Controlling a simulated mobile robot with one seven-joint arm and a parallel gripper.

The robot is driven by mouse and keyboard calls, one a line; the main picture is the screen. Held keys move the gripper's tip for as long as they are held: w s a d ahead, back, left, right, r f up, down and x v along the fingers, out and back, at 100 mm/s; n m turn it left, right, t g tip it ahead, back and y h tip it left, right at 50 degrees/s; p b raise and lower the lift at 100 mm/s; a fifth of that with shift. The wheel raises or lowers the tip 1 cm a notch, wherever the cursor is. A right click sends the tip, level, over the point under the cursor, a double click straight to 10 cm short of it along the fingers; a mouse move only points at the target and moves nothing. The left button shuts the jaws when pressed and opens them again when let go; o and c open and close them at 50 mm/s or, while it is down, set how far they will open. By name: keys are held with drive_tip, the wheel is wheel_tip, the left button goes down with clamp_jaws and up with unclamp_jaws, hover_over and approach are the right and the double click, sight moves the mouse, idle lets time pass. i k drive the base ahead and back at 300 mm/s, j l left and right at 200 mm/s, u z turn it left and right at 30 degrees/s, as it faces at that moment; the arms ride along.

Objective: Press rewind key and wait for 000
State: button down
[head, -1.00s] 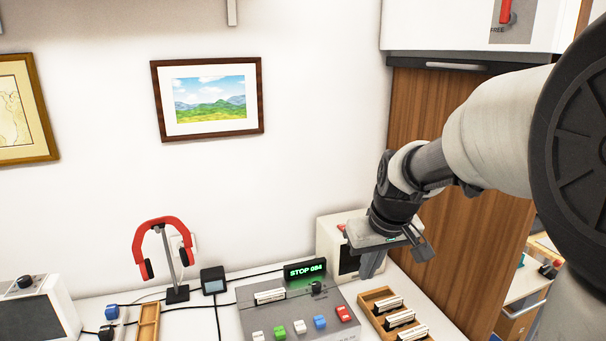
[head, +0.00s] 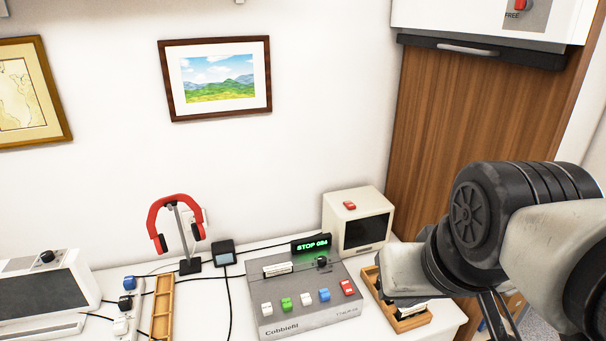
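The grey deck (head: 290,315) stands on the white table, with a front row of coloured keys: white (head: 267,309), green (head: 286,304), grey-white (head: 306,299), blue (head: 324,295) and red (head: 347,287). Key labels are too small to read, so I cannot tell which is rewind. Its green display (head: 312,245) reads "STOP" and a number that looks like 084. A light cassette-like piece (head: 277,269) sits on its top, left of a black knob (head: 321,262). My gripper is at the right, partly hidden behind my arm, over the wooden tray; its fingers are not clear.
The wooden tray (head: 413,323) is right of the deck, partly covered by my arm. A cream monitor (head: 357,222) stands behind. Red headphones (head: 176,226) on a stand, a small black box (head: 223,253) and cables are at left.

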sight(267, 309)
drive_tip(key=u, duration=0.8)
drive_tip(key=j+z, duration=0.2)
drive_tip(key=j, duration=0.15)
drive_tip(key=k, duration=0.05)
